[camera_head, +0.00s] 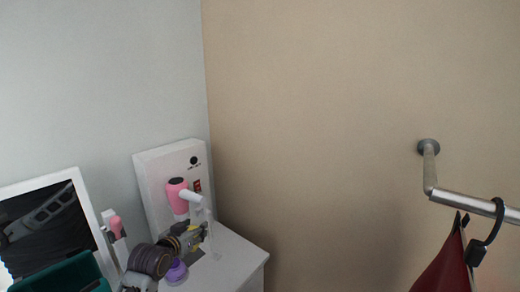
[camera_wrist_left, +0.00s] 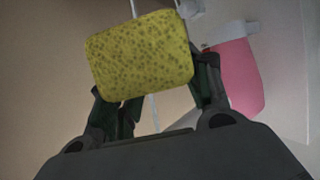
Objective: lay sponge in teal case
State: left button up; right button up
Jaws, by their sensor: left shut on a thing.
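My left gripper (camera_head: 190,240) is shut on the yellow speckled sponge (camera_wrist_left: 142,55), which fills the space between the fingers in the left wrist view. There the sponge hides the fingertips. In the head view only small yellow patches show at the gripper, so the sponge is hard to make out. The gripper is above the white cabinet top, in front of the pink hair dryer. The teal case (camera_head: 62,278) is at the lower left of the head view, cut off by the bottom edge, to the left of the gripper. My right gripper is out of view.
A pink hair dryer (camera_head: 176,196) stands by a white box (camera_head: 150,170) against the wall. A purple item (camera_head: 176,272) is just below my gripper on the white cabinet top (camera_head: 235,258). A white-framed mirror (camera_head: 88,205) leans at the left. A metal rail (camera_head: 470,203) with red cloth (camera_head: 445,270) is at right.

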pick_arm(q)
jog(key=s+f+n+y, duration=0.2)
jog(key=s+f, duration=1.2)
jog(key=s, duration=0.1)
jog(key=shift+s+d+f, duration=0.2)
jog(key=shift+d+f, duration=0.05)
jog(key=shift+f, duration=0.1)
jog(key=shift+a, duration=0.1)
dwell(0.5)
